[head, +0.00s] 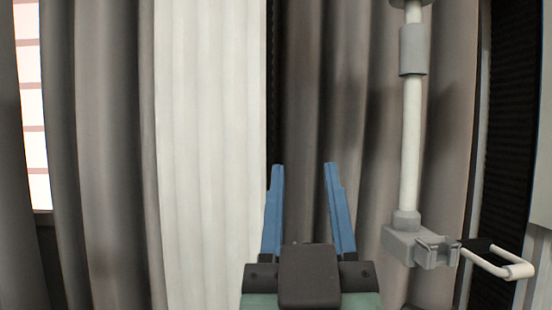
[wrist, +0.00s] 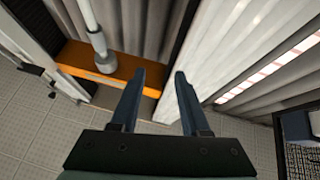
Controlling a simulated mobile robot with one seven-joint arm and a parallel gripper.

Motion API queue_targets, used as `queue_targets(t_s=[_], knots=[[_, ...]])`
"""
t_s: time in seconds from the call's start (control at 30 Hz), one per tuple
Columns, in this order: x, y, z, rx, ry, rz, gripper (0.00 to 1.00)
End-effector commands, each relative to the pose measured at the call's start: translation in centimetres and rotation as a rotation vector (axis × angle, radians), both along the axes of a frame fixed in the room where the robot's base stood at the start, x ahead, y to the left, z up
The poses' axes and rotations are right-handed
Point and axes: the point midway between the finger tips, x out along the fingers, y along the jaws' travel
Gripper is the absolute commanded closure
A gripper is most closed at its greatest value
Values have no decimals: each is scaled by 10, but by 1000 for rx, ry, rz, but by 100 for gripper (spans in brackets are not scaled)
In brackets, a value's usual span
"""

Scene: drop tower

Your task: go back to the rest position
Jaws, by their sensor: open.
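My gripper (head: 304,172) has two blue fingers spread apart with nothing between them. It points up in front of the grey curtains in the head view. The wrist view also shows the gripper (wrist: 159,75) open and empty, with the white curtain and an orange ledge beyond its fingertips.
A white pole (head: 411,140) with a grey clamp (head: 420,246) and a looped handle (head: 498,262) stands right of my gripper, apart from it. Grey curtains (head: 105,150) and a white curtain (head: 210,150) hang behind. An orange ledge (wrist: 135,68) and tiled floor (wrist: 40,135) show below.

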Motion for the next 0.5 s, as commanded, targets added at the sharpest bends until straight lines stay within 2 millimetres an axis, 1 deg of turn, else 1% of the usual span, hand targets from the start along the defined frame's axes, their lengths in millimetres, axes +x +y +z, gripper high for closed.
queue_targets(t_s=[0.03,0.1,0.2,0.3,0.5], knots=[[-19,12,23,16,-84,39,54],[-39,21,44,34,-165,77,54],[-55,27,58,47,-227,107,54],[-60,29,62,52,-244,116,54],[-59,29,62,51,-240,114,54]])
